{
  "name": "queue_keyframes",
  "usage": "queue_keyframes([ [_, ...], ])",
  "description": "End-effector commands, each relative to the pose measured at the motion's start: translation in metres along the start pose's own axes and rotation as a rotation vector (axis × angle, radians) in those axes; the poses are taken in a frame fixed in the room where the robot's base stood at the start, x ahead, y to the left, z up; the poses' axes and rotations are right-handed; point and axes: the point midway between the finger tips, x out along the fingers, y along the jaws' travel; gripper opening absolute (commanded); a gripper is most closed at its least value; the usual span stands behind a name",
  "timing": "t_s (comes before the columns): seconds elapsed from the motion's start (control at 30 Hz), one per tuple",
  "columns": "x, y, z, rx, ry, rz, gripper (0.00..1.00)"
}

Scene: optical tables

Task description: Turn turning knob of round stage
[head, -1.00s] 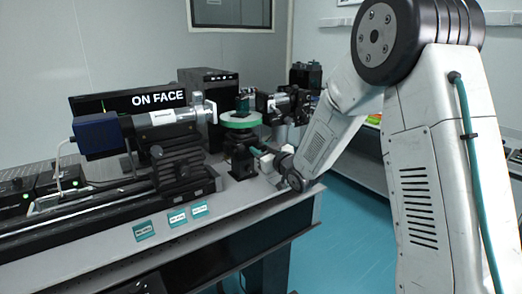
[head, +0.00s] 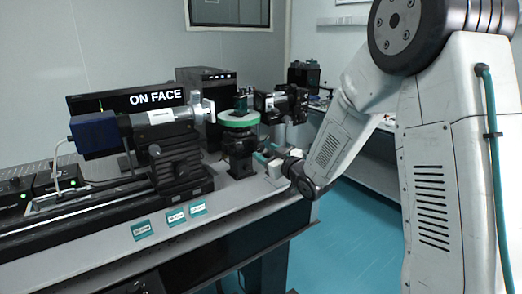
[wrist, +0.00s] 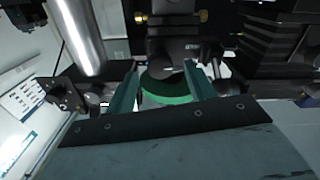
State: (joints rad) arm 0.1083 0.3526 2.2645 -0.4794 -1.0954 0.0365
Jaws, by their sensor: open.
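The round stage (head: 239,118) has a green rim and sits on a black mount (head: 238,150) near the right end of the optical table. In the wrist view its green rim (wrist: 168,99) shows between and beyond my fingers. My gripper (head: 262,157) is at the right side of the black mount, below the green rim, with teal fingers. In the wrist view my gripper (wrist: 160,85) is open, one finger on each side of the green rim, with nothing held. I cannot make out the turning knob for sure; contact with the stage is also unclear.
A blue and silver laser-like device (head: 130,130) stands left of the stage on a black carriage (head: 178,165). A black optical device (head: 282,102) stands close behind to the right. Small teal labels (head: 175,217) lie at the table's front. The floor right of the table is clear.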

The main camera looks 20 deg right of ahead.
Motion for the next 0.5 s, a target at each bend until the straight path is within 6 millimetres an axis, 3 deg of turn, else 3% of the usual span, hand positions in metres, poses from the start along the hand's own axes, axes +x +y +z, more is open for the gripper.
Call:
queue_keyframes([
  [0.2, -0.027, 0.000, 0.000, 0.000, 0.000, 0.000, 0.54],
  [0.5, -0.030, -0.001, 0.000, 0.000, 0.001, -0.001, 0.54],
])
